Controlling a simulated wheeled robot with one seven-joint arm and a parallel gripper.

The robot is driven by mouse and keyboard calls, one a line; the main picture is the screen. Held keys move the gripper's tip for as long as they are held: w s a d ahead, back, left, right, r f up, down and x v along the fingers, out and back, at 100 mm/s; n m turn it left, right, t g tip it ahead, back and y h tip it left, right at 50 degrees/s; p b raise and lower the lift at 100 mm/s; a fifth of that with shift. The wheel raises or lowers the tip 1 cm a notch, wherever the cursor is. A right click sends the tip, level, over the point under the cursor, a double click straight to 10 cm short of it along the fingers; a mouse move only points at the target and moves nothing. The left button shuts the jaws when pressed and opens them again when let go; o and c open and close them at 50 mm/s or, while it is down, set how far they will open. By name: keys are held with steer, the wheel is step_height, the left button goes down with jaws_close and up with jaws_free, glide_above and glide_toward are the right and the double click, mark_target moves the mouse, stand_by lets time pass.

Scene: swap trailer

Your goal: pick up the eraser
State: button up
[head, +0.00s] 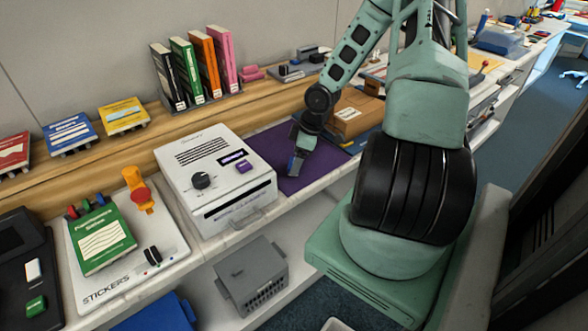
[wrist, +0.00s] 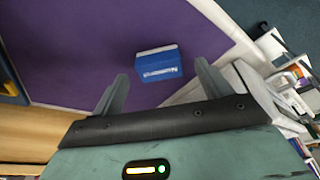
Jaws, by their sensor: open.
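The eraser (wrist: 159,66) is a small blue block with white lettering and a white end, lying on a purple mat (wrist: 85,45) in the wrist view. My gripper (wrist: 162,74) is open, with one finger at each side of the eraser in the picture. The eraser appears just beyond or between the fingertips; I cannot tell the remaining height. In the head view my gripper (head: 299,148) points down over the purple mat (head: 322,172), and a bit of the blue eraser (head: 295,165) shows by its tips.
A white machine (head: 217,180) with a knob stands left of the mat. A cardboard box (head: 355,115) stands behind my gripper to the right. Upright books (head: 197,65) stand on the wooden ledge at the back. The mat around the eraser is clear.

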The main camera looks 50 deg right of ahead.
steer(key=shift+x, duration=0.95)
steer(key=c, duration=1.1)
steer(key=shift+c, duration=0.2)
step_height(320, 180, up, 10)
steer(key=p, duration=0.2)
steer(key=shift+o, duration=0.8)
